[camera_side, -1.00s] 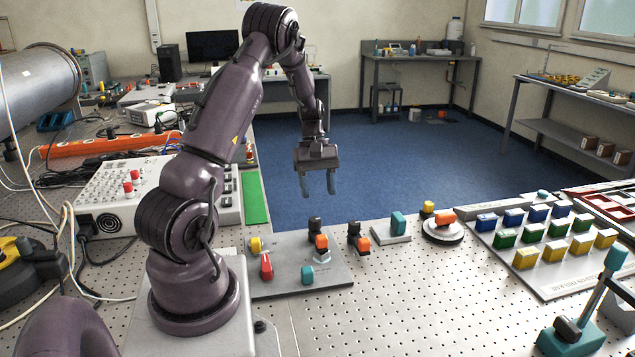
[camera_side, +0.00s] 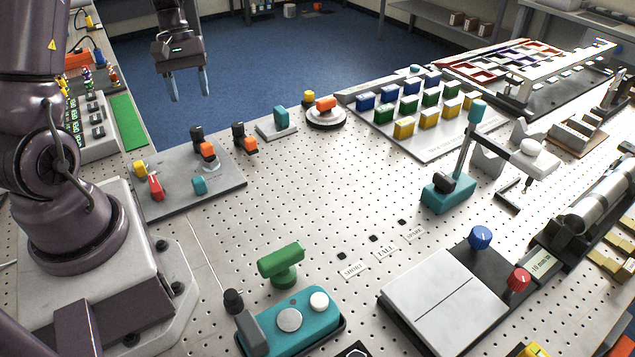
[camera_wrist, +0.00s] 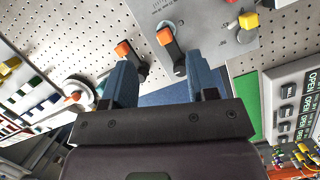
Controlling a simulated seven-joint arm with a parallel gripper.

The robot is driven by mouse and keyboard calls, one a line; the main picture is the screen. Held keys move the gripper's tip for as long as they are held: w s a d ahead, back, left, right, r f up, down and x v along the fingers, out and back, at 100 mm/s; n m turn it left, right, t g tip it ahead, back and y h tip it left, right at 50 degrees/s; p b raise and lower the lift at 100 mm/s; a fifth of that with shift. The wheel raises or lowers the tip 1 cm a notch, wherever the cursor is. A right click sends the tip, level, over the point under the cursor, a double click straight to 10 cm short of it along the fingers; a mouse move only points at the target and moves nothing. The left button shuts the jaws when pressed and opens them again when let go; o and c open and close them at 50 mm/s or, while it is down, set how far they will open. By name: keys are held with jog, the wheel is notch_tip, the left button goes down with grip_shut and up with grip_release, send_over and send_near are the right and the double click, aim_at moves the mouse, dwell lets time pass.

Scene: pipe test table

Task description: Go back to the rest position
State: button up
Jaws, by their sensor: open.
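My gripper (camera_side: 188,86) hangs in the upper left of the side view, fingers pointing down, past the far edge of the perforated table (camera_side: 330,190). It is open, with its two blue-grey fingers apart and nothing between them. In the wrist view my gripper (camera_wrist: 162,82) shows both fingers spread, with blue floor and part of the table beyond them. No object is held.
A grey plate (camera_side: 225,185) with a red handle, a yellow knob and orange-tipped levers lies nearest the gripper. A board of coloured blocks (camera_side: 455,138) is to its right. A green handle (camera_side: 281,262) and a teal box (camera_side: 290,322) stand in front. Mid-table is mostly clear.

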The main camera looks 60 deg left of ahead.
jog(key=s+d+r+m+t+y, duration=0.1)
jog(key=d+r+m, duration=0.3)
jog(key=d, duration=0.4)
jog(key=s+d+r+m+t+y, duration=0.1)
jog(key=s+d+r+m+t, duration=0.1)
jog(key=d+r+m, duration=0.3)
jog(key=s+d+r+m+t+y, duration=0.1)
jog(key=d+r+m+t, duration=0.2)
jog(key=d, duration=0.9)
notch_tip(320, 180, up, 4)
jog(key=shift+s+d+f+m, duration=0.2)
jog(key=shift+s+m, duration=0.1)
jog(key=shift+m, duration=0.8)
